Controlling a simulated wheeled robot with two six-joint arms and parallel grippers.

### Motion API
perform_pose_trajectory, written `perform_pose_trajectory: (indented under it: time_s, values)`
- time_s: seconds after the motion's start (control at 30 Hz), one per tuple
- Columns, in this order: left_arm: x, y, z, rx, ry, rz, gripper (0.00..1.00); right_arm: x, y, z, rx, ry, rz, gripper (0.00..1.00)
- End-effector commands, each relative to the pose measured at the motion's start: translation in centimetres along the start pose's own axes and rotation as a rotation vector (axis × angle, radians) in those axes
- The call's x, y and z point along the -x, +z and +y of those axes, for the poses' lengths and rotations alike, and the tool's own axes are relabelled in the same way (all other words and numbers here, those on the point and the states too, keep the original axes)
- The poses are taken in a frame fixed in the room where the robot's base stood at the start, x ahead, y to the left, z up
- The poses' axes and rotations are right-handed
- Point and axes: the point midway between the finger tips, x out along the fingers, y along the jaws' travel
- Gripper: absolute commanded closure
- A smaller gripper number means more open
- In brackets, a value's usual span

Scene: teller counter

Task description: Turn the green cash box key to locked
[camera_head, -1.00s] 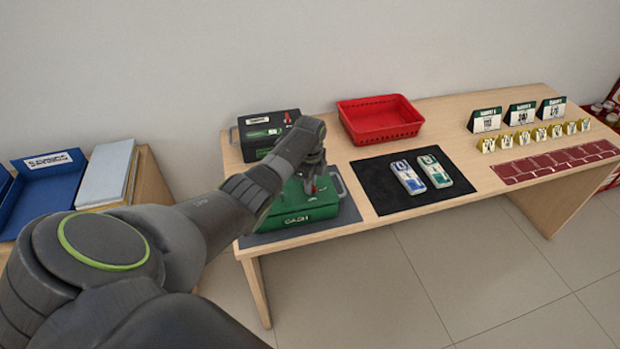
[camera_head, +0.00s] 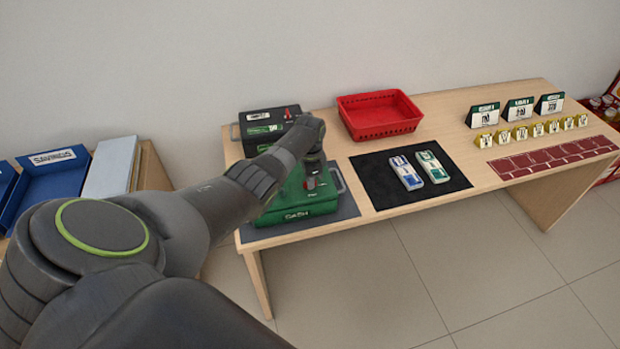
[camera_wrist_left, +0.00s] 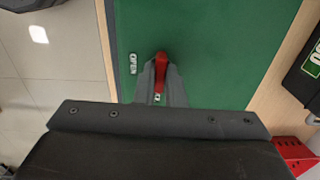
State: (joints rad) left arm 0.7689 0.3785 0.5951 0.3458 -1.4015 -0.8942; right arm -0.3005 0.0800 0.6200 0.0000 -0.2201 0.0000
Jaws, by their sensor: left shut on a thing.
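The green cash box (camera_head: 297,211), marked CASH on its front, sits on a grey mat (camera_head: 345,208) at the front left of the table. My left gripper (camera_wrist_left: 160,80) is over the lid, shut on the red key. An OPEN label (camera_wrist_left: 132,63) lies left of the key in the left wrist view. Another small label between the fingers is mostly hidden. My left arm covers the box's left part in the head view. My right gripper is out of view.
A black cash box (camera_head: 262,130) with its own red key stands behind the green one. A red basket (camera_head: 380,131) is at the back. A black mat (camera_head: 450,186) with two banknote-like bundles lies to the right. Blue trays (camera_head: 52,183) are at far left.

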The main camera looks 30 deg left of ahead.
Motion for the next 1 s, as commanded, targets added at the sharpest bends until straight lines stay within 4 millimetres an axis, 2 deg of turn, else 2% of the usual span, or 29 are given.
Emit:
perform_pose_trajectory:
  time_s: [0.53, 0.57, 0.73, 1.0]
  values:
    - [0.08, -0.04, -0.08, 0.027, -0.002, 0.002, 1.00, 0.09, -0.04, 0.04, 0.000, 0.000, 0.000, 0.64]
    - [0.08, -0.04, -0.08, 0.026, -0.002, 0.002, 0.89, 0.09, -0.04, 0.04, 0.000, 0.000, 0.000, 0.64]
    - [0.06, -0.03, -0.05, 0.026, -0.001, 0.001, 0.68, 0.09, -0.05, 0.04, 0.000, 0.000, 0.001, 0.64]
    - [0.07, -0.02, -0.01, 0.025, 0.000, 0.001, 0.68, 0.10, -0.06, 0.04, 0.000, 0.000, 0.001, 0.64]
